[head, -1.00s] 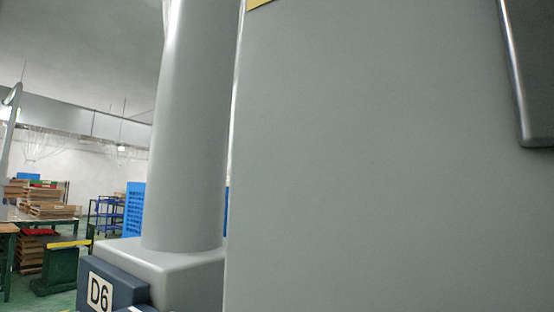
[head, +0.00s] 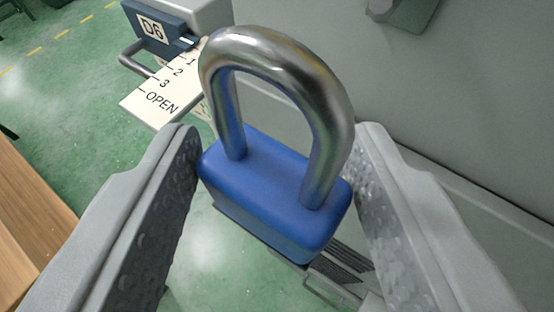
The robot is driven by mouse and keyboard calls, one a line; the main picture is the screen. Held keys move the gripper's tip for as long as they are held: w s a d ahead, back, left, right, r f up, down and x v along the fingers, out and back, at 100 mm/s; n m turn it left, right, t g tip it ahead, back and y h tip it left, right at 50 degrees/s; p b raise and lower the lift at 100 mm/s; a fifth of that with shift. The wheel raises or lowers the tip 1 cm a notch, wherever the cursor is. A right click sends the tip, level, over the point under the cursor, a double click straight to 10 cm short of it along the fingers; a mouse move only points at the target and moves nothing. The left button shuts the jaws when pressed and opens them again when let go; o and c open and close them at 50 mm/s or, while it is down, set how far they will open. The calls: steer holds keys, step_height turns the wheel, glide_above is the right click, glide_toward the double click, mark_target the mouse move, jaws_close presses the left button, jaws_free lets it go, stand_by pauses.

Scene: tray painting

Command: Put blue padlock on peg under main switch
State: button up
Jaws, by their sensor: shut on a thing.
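The blue padlock (head: 268,192) is in the middle of the head view, with its thick steel shackle (head: 290,70) pointing up and away from me. My gripper (head: 272,175) is shut on the padlock's blue body, one grey finger at each side. The padlock is held in the air, clear of the floor and of the grey cabinet. Neither the main switch nor a peg can be made out for certain; a grey-green part (head: 405,12) on the cabinet face is cut off by the top edge.
The grey cabinet (head: 450,90) fills the right side. A wooden surface (head: 30,230) stands at lower left. Green floor (head: 70,120) lies open between.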

steer(key=shift+w+d+f, duration=0.2)
steer(key=shift+w+d, duration=0.6)
steer(key=shift+w, duration=0.25)
steer(key=shift+w+d+f, duration=0.2)
steer(key=shift+w+d, duration=0.55)
steer(key=shift+w, duration=0.3)
steer(key=shift+w+d+f, duration=0.2)
steer(key=shift+w+d, duration=0.6)
steer(key=shift+w, duration=0.25)
steer(key=shift+f, duration=0.15)
steer(key=o, duration=1.1)
steer(key=shift+w, duration=0.1)
steer(key=shift+d, duration=0.1)
steer(key=shift+c, duration=0.5)
